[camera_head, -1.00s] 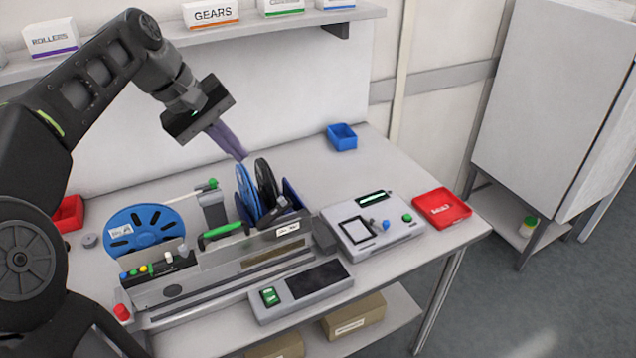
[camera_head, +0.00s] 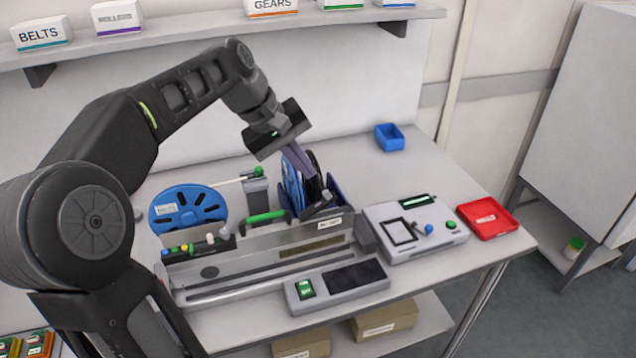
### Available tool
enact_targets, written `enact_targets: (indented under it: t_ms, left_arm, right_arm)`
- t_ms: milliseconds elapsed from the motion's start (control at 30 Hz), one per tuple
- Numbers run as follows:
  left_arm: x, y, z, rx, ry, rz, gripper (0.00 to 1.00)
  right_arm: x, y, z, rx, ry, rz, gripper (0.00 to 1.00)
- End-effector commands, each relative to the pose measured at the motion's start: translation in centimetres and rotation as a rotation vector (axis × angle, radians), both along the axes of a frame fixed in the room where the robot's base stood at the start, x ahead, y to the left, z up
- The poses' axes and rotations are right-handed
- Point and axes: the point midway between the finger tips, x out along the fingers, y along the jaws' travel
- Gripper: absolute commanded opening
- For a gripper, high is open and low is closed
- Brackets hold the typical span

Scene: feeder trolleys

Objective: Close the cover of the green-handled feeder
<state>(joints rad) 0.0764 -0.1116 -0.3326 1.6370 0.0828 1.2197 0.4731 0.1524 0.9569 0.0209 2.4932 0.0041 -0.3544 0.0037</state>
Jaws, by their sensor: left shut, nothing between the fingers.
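The feeder (camera_head: 270,262) is a long grey unit on the bench. Its green handle (camera_head: 267,216) lies along the top near the middle. I cannot tell the exact state of its cover. Blue and black reels (camera_head: 291,184) stand upright behind the handle's right end. A flat blue reel (camera_head: 187,208) stands at the feeder's left. My left gripper (camera_head: 303,168) reaches in from the left above the feeder, its fingers shut and empty, pointing down at the upright reels, which they partly cover. I cannot tell whether they touch. My right gripper is not in view.
A grey device with a joystick (camera_head: 408,244) and a red tray (camera_head: 487,219) stand on the right of the bench. A small blue bin (camera_head: 389,137) is at the back. A shelf with labelled boxes (camera_head: 118,18) hangs above.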

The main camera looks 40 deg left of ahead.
Motion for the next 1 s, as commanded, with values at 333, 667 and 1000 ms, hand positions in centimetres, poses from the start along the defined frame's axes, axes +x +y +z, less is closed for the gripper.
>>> enact_targets:
  t_ms: [333, 667, 1000]
  left_arm:
    - [2.1, -1.5, -4.6, 0.000, 0.001, 0.000, 0.00]
    - [2.3, -1.6, -5.2, 0.001, -0.001, 0.000, 0.00]
    - [2.5, -1.7, -5.3, 0.000, 0.000, -0.001, 0.00]
  right_arm:
    - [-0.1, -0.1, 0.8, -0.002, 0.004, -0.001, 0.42]
    - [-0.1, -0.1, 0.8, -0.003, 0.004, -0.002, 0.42]
    - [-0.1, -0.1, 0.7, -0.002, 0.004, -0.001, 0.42]
